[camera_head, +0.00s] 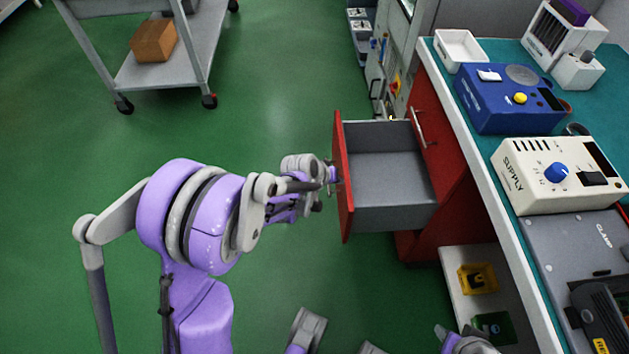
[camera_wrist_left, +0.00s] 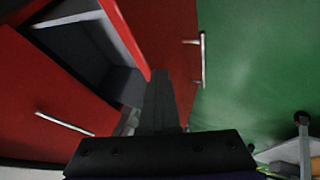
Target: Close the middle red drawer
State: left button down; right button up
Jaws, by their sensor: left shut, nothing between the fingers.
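The middle red drawer (camera_head: 385,170) is pulled out from the cabinet under the bench. Its grey box is empty, and its red front panel (camera_head: 342,185) faces left. My left gripper (camera_head: 333,181) is shut and empty at the outer face of that panel; I cannot tell if it touches. In the left wrist view the shut dark fingers (camera_wrist_left: 160,105) reach toward the red panel (camera_wrist_left: 165,35), with its metal bar handle (camera_wrist_left: 203,60) to their right. The grey drawer inside (camera_wrist_left: 120,85) shows beyond.
Another red drawer front with a handle (camera_head: 418,128) stands closed above the open one. The bench (camera_head: 480,165) carries a blue instrument (camera_head: 508,97) and a cream supply box (camera_head: 555,172). A grey cart (camera_head: 175,75) stands at the upper left. Green floor left of the drawer is clear.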

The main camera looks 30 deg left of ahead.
pick_arm(q)
jog(key=w+d, duration=0.6)
jog(key=d, duration=0.3)
jog(key=w+d, duration=0.5)
jog(key=d, duration=0.5)
jog(key=shift+w, duration=0.35)
jog(key=shift+a, duration=0.1)
